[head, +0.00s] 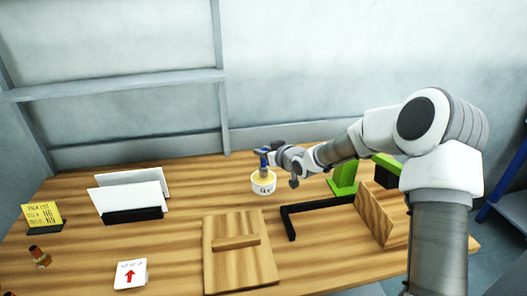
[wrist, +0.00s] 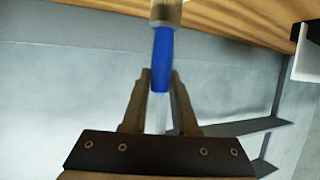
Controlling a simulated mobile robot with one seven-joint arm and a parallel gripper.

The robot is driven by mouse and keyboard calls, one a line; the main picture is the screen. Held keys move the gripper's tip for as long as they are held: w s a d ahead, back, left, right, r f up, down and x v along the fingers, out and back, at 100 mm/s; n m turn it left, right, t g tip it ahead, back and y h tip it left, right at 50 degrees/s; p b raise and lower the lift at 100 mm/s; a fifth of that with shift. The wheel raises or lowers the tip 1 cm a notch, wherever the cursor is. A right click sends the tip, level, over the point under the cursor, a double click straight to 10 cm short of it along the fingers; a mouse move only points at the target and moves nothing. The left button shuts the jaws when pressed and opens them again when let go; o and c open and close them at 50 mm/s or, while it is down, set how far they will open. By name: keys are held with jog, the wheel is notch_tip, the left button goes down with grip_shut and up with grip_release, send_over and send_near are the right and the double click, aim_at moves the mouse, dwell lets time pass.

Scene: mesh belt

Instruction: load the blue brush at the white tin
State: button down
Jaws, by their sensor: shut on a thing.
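The white tin (head: 263,187) stands on the wooden table with dark marks on its side and a yellowish top. My gripper (head: 268,158) is shut on the blue brush (head: 263,152) just above the tin. The brush is roughly upright, its lower end pointing down at the tin's top; I cannot tell whether it dips inside. In the wrist view the blue handle (wrist: 163,58) sits between the fingertips of my gripper (wrist: 160,82), and a pale grey-tan part of the brush runs off the top edge. The tin is not clear there.
A wooden board with a bar (head: 225,272) lies in front. A black angled bar (head: 320,205), a wooden panel (head: 375,212) and a green block (head: 345,177) stand right. White sheets in a black holder (head: 132,215), a yellow sign (head: 42,216) and a red-arrow card (head: 131,273) are left.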

jog(key=shift+s+f+b, duration=0.1)
jog(key=shift+f+b, duration=0.55)
jog(key=shift+f, duration=0.05)
dwell(1.9)
jog(key=shift+r, duration=0.15)
jog(key=shift+r+p, duration=2.45)
jog(key=shift+r, duration=1.1)
